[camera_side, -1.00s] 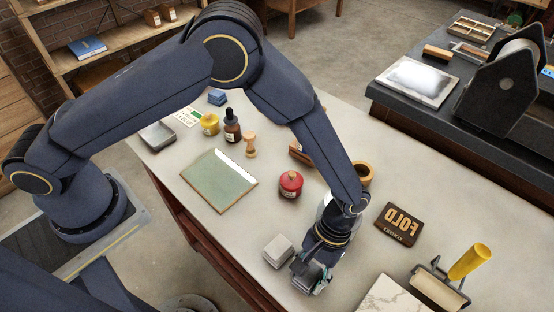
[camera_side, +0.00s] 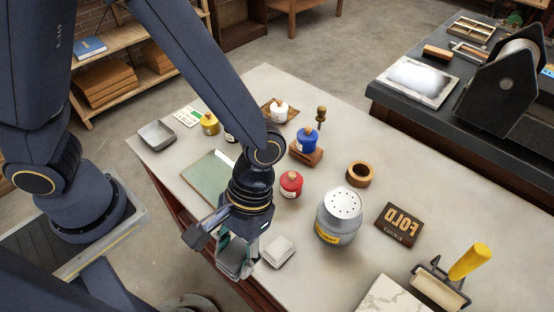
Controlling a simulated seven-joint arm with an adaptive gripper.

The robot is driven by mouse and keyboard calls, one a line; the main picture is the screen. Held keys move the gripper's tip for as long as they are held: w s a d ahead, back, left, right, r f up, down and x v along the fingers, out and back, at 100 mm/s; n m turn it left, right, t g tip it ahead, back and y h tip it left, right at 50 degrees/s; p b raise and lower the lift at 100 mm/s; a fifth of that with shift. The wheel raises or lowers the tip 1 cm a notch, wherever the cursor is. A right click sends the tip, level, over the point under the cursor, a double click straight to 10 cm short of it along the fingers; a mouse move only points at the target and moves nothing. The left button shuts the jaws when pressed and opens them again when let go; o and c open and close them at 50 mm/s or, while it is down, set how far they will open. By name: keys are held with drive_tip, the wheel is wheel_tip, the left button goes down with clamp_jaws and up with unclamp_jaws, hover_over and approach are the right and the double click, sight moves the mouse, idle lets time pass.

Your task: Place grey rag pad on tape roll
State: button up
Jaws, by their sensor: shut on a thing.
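My gripper (camera_side: 233,258) hangs near the table's front left edge, shut on a grey pad (camera_side: 234,266), which I take as the grey rag pad. The fingers hide part of it, and it appears raised off the table. The tape roll (camera_side: 359,174), a brown ring with an open centre, lies flat farther right and back, with nothing on it. A paler folded pad (camera_side: 279,252) lies on the table just right of my gripper.
A grey can (camera_side: 339,217) and a red bottle (camera_side: 291,184) stand between my gripper and the tape roll. A blue bottle (camera_side: 308,140) stands left of the roll. The FOLD block (camera_side: 399,225) and a yellow-handled roller (camera_side: 468,262) are at right.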

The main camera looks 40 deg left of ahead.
drive_tip(key=shift+w+n+h, duration=0.1)
drive_tip(key=shift+n+h, duration=0.2)
drive_tip(key=shift+n, duration=0.5)
drive_tip(key=w+d+r+n+t+h, duration=0.1)
drive_tip(key=w+n+t+h, duration=0.15)
drive_tip(key=w+n, duration=0.85)
drive_tip(key=w+d+r+n+t+h, duration=0.15)
drive_tip(key=w+n+t, duration=0.25)
drive_tip(key=w+n, duration=0.6)
drive_tip(key=n+t+y, duration=0.1)
drive_tip(key=n+y, duration=0.1)
drive_tip(key=n, duration=0.1)
hover_over(359, 175)
drive_tip(key=f, duration=0.7)
drive_tip(key=shift+s+a+f, duration=0.15)
drive_tip(key=shift+s+f, duration=0.15)
drive_tip(key=shift+s, duration=0.05)
drive_tip(key=shift+w+f, duration=0.3)
drive_tip(key=shift+f, duration=0.1)
drive_tip(key=shift+w+f, duration=0.1)
drive_tip(key=shift+f, duration=1.5)
drive_tip(key=shift+f, duration=0.15)
